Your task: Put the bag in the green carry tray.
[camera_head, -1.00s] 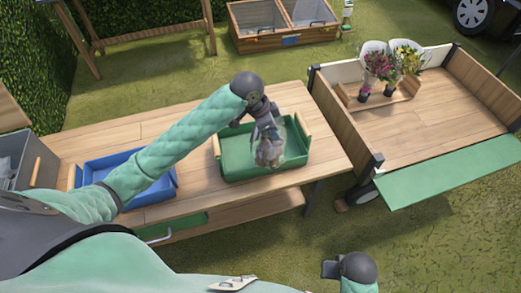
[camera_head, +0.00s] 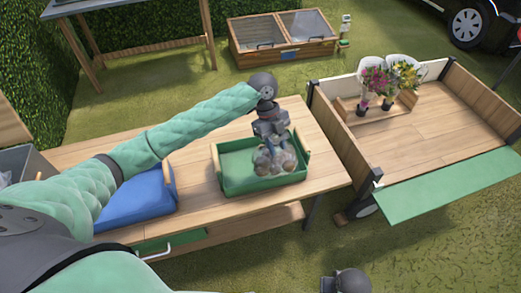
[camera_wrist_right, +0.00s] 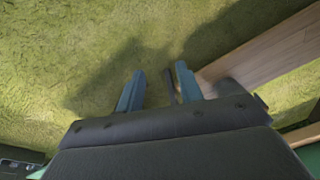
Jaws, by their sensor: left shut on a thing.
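The green carry tray (camera_head: 237,187) stands on the wooden table, with a wooden handle at each end. A clear bag with brownish contents (camera_head: 277,162) is in the right half of the tray's opening. My left gripper (camera_head: 270,140) is above it, pointing down, shut on the top of the bag. I cannot tell whether the bag touches the tray floor. My right gripper (camera_wrist_right: 158,88) is open and empty over the grass in the right wrist view. In the head view only part of the right arm's end shows at the bottom.
A blue tray (camera_head: 140,200) sits left on the table (camera_head: 200,215), partly behind my left arm. A grey bin (camera_head: 28,165) is at the far left. A wooden cart (camera_head: 440,125) with flower pots stands right of the table. A cold frame (camera_head: 283,38) is on the grass behind.

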